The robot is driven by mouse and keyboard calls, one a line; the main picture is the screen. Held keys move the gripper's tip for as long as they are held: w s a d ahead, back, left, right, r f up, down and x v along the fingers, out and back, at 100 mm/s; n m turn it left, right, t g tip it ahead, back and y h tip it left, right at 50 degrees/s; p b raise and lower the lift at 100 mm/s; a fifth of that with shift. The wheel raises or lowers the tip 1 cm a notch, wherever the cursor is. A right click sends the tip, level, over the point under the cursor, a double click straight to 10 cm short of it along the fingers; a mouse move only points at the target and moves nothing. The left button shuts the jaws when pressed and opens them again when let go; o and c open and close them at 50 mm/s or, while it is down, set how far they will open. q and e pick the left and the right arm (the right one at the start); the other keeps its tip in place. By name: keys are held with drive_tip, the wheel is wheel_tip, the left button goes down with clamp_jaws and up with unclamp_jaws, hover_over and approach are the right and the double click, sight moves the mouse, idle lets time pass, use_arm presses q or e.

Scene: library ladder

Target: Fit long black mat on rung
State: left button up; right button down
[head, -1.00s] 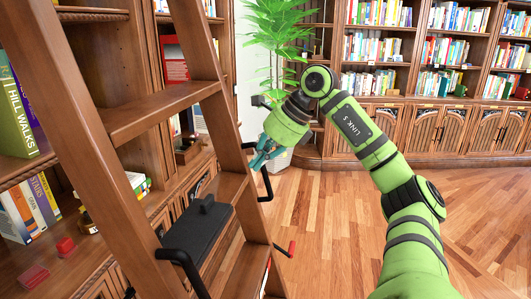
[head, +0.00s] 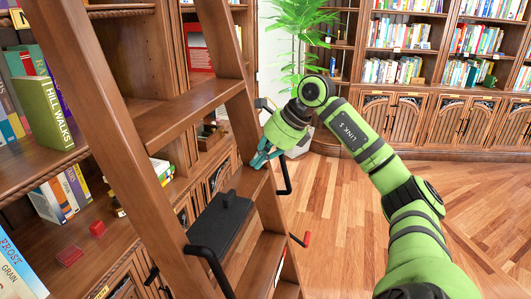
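The long black mat (head: 224,232) with a raised block on top lies over the left part of a wooden ladder rung (head: 247,181). The rung's bare right part shows beyond it. I cannot tell whether the mat sits flush. My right gripper (head: 262,158), with teal fingers, is at the ladder's right rail, above the rung's right end and apart from the mat. Its fingertips are small and partly overlap the rail, so its opening is unclear. My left gripper is not in view.
Black curved handles stand at the ladder's left (head: 207,262) and right (head: 287,176) sides. A higher rung (head: 190,108) crosses above. A bookshelf with a green book (head: 45,112) is close behind at left. Open wooden floor (head: 350,215) lies right, with a plant (head: 303,30) behind.

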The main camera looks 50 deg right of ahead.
drive_tip(key=shift+s+b+x, duration=0.25)
drive_tip(key=shift+b+x, duration=0.6)
drive_tip(key=shift+x, duration=0.65)
drive_tip(key=shift+d+f, duration=0.1)
drive_tip(key=shift+f, duration=0.1)
drive_tip(key=c, duration=1.4)
unclamp_jaws()
drive_tip(key=shift+c, duration=0.2)
